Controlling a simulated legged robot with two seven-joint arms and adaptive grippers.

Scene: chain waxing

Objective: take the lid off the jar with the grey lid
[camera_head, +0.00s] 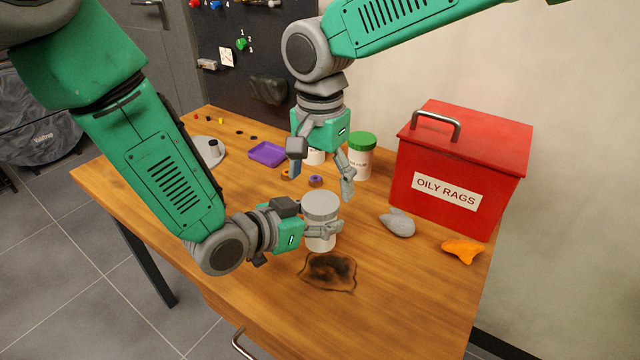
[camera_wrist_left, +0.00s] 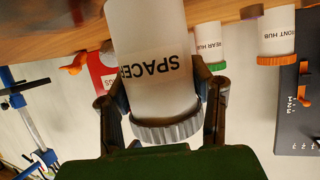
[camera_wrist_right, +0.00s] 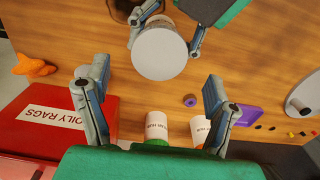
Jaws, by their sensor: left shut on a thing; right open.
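The jar with the grey lid (camera_head: 321,206) stands on the wooden table near its middle. My right gripper (camera_head: 322,180) is open and empty, above and behind the jar. In the right wrist view the grey lid (camera_wrist_right: 159,54) shows from above, beyond the right fingers and touching neither.
A white jar with a green lid (camera_head: 361,150) stands behind, another jar (camera_head: 314,157) beside it. A red OILY RAGS bin (camera_head: 455,160) is at the right. A grey lump (camera_head: 397,223), an orange cloth (camera_head: 463,250) and a purple tray (camera_head: 268,154) lie around.

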